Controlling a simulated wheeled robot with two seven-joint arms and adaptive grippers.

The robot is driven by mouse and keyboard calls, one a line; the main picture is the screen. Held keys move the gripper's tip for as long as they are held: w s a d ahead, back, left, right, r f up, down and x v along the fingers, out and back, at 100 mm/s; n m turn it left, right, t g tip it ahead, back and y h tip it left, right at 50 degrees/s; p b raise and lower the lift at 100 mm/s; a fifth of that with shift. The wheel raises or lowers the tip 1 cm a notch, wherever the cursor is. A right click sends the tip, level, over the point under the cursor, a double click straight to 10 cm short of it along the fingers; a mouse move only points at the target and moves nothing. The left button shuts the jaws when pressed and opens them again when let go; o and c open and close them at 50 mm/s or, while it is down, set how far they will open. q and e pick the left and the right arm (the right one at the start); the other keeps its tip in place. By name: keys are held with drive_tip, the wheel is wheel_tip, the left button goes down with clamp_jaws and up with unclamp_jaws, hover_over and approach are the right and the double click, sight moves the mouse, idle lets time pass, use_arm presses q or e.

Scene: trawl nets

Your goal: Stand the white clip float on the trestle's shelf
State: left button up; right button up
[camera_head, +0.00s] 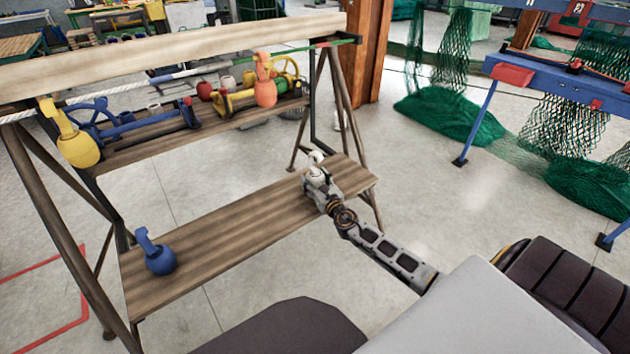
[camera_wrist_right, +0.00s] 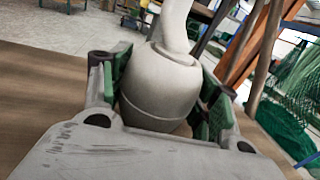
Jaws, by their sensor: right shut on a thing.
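The white clip float (camera_head: 316,172) is at the right end of the trestle's shelf (camera_head: 235,225) in the head view. My right gripper (camera_head: 318,180) is shut around it. In the right wrist view the float (camera_wrist_right: 160,88) is upright between the green-padded fingers of my right gripper (camera_wrist_right: 163,95), with its neck upward. Its base is close to the wooden shelf surface; whether it touches is hard to tell. A blue clip float (camera_head: 160,260) stands at the left end of the shelf. My left gripper is not in view.
A yellow float (camera_head: 78,145) and an orange float (camera_head: 265,88) hang from the rope under the trestle's top beam (camera_head: 180,48). A rear shelf (camera_head: 160,140) holds blue and yellow tools. The shelf's middle is clear. Green nets (camera_head: 450,118) lie at right.

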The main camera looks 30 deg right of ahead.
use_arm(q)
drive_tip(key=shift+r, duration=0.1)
use_arm(e)
drive_tip(key=shift+f, duration=0.1)
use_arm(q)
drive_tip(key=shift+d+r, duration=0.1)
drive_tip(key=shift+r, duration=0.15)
use_arm(e)
drive_tip(key=o, duration=1.1)
drive_tip(key=shift+c, duration=0.2)
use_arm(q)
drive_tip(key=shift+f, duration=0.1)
use_arm(e)
drive_tip(key=shift+f, duration=0.1)
drive_tip(key=shift+r, duration=0.2)
